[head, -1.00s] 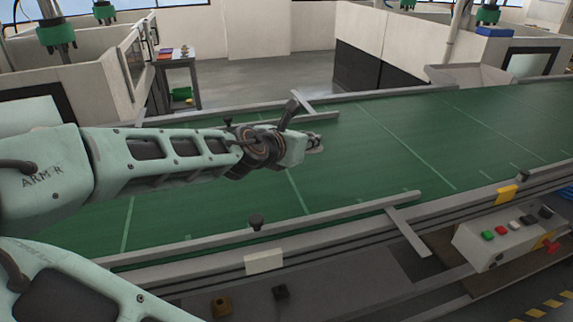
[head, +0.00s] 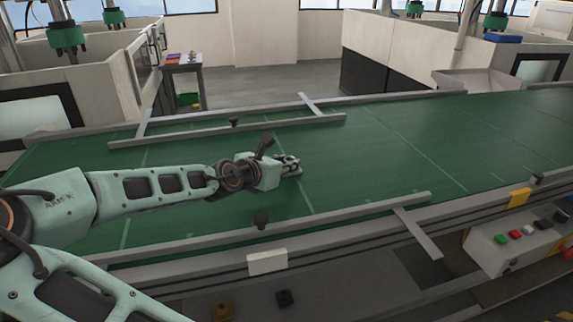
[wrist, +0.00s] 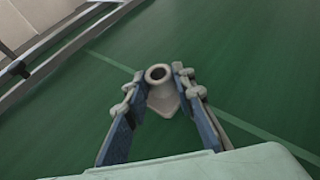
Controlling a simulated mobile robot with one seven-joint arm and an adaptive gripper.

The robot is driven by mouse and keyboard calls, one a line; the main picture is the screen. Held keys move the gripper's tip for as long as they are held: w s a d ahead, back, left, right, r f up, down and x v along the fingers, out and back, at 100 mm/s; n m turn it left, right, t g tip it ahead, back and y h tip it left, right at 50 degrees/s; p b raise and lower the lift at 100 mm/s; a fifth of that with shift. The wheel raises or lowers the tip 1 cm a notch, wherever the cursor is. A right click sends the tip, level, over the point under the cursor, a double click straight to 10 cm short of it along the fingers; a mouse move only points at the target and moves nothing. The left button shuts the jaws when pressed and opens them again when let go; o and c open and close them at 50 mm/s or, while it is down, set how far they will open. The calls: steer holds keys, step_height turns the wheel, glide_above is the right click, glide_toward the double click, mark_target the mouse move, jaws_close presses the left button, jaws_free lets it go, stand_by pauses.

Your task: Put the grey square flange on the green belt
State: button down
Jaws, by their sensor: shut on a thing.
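The grey flange (wrist: 164,102) shows in the wrist view as a pale piece with a round, hollow neck and an angular base. My gripper (wrist: 156,94) is shut on it, with one finger at each side. In the head view my gripper (head: 292,165) is low over the middle of the green belt (head: 400,150). The flange is too small there to make out clearly. I cannot tell whether the flange touches the belt.
Grey guide rails run along the belt's far side (head: 230,130) and near side (head: 340,210). A control box with coloured buttons (head: 490,250) stands at the near right. The belt is bare to the right of my gripper.

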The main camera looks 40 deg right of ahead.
steer(key=shift+f, duration=0.1)
steer(key=c, duration=1.6)
jaws_free()
steer(key=shift+a+r, duration=0.15)
steer(key=shift+r, duration=0.1)
steer(key=shift+a+r, duration=0.15)
steer(key=shift+a, duration=0.2)
steer(key=p+v, duration=0.3)
steer(key=v, duration=0.8)
steer(key=shift+s, duration=0.2)
